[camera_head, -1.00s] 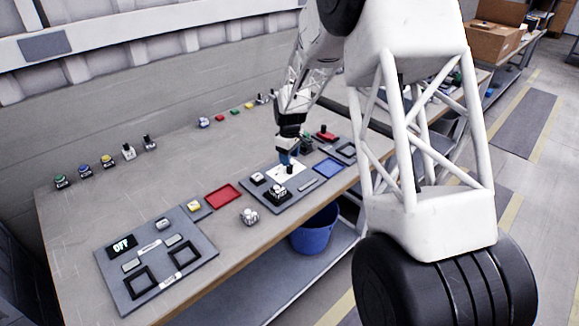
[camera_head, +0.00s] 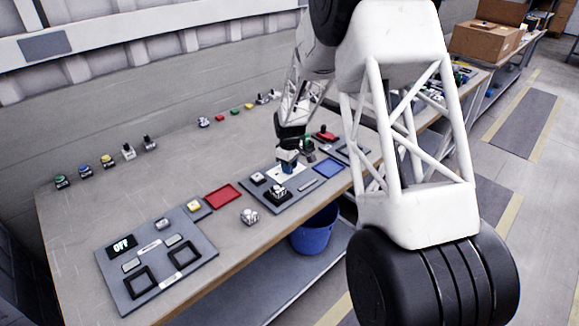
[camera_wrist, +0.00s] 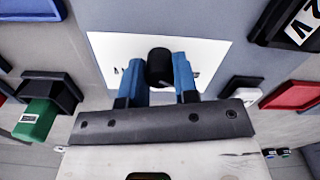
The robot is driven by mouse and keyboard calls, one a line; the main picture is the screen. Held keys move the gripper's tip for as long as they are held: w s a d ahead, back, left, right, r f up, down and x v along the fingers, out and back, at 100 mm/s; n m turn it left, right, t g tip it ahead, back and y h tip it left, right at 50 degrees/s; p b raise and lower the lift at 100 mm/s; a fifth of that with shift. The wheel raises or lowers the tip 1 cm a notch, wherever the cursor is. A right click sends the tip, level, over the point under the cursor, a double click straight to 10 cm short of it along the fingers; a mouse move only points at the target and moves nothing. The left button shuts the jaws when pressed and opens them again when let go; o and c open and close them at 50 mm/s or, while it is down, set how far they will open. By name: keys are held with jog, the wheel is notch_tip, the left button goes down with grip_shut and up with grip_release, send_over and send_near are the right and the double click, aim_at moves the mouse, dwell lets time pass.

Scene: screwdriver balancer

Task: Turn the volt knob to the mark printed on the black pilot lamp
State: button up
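The black volt knob (camera_wrist: 159,66) stands on a white plate (camera_wrist: 105,46) in the wrist view. The blue fingers of my gripper (camera_wrist: 160,78) flank it, with no clear gap on either side. In the head view my gripper (camera_head: 288,168) is low over the white plate and hides the knob. A black block with a white label (camera_wrist: 300,22), apparently the pilot lamp, is cut off at the top right of the wrist view. Part of its label shows a rotated "V" and another character. The same block stands on the grey panel (camera_head: 277,192) in the head view.
A red tray (camera_head: 223,195) and a blue tray (camera_head: 329,168) flank the grey panel. A white button (camera_wrist: 242,92) and a green-topped part (camera_wrist: 38,118) are close to my gripper. Another panel (camera_head: 155,262) with an "OFF" display lies at the left.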

jog(key=c, duration=0.4)
jog(key=shift+m, duration=0.4)
jog(key=m, duration=1)
jog(key=shift+r+m, duration=0.1)
jog(key=shift+m, duration=2.4)
jog(key=shift+w, duration=0.1)
jog(key=o, duration=0.9)
